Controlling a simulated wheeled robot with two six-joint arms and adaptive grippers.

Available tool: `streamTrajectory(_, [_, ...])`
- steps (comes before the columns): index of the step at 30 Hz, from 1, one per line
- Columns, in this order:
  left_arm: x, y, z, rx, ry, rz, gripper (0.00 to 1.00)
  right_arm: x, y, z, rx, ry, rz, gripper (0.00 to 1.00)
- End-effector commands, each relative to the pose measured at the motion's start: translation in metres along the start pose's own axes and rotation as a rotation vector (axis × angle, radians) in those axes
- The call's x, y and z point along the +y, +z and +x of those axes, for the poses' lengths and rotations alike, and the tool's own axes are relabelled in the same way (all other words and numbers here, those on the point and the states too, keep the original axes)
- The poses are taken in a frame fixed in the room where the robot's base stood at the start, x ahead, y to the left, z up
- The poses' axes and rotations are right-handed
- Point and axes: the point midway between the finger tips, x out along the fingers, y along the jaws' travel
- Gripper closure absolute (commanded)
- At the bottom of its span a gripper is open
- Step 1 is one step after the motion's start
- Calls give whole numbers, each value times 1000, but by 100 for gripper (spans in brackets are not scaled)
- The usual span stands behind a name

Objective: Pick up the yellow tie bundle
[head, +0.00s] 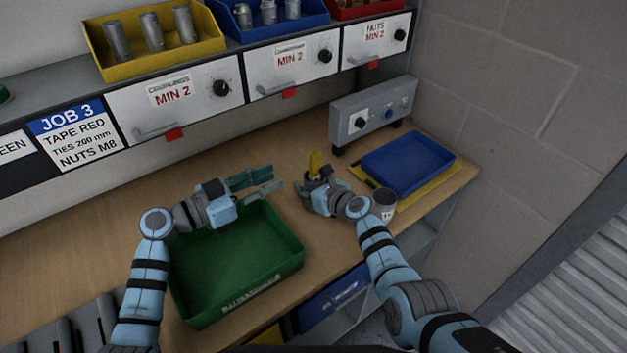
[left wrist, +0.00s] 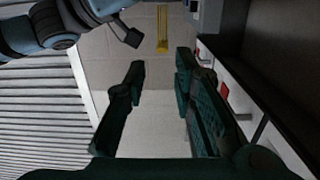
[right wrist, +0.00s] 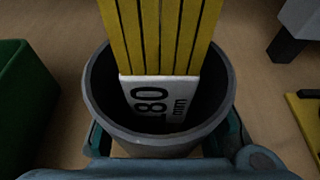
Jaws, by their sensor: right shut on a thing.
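The yellow tie bundle (head: 314,163) stands upright in a dark grey cup (head: 325,176). In the right wrist view the bundle (right wrist: 160,35) rises from the cup (right wrist: 150,142) and carries a white label ending in "80 mm". My right gripper (head: 312,190) has its fingers on both sides of this cup and is shut on it. I cannot tell whether the cup touches the bench. My left gripper (head: 268,181) is open and empty, left of the bundle and above the green tray (head: 290,232). The bundle also shows at the top of the left wrist view (left wrist: 162,28).
A second grey cup (head: 384,203) stands right of my right gripper. A blue tray (head: 408,161) lies on a yellow mat (head: 437,187). A grey control box (head: 374,110) stands behind. A shelf with drawers (head: 180,100) overhangs the back. Bare bench lies left of the green tray.

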Motion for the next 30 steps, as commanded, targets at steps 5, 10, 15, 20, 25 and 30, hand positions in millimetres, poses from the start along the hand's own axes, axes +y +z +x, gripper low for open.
streamTrajectory(5, [-4, -4, 26, 44, -23, -12, 76, 0, 0, 0, -1, 0, 0, 94])
streamTrajectory(10, [-5, -6, 58, 41, -23, -11, 76, 0, 0, 0, -1, 0, 0, 94])
streamTrajectory(15, [-4, -11, 87, 40, -20, -10, 76, 0, 0, 0, 0, 0, 0, 94])
streamTrajectory(20, [-4, -13, 112, 39, -21, -10, 76, 0, 0, 0, -1, 0, 0, 94])
streamTrajectory(25, [-4, -12, 113, 37, -21, -9, 76, 0, 0, 0, -1, 0, 0, 94])
streamTrajectory(30, [-5, -12, 113, 37, -21, -9, 98, 0, 0, 0, -1, 0, 0, 94])
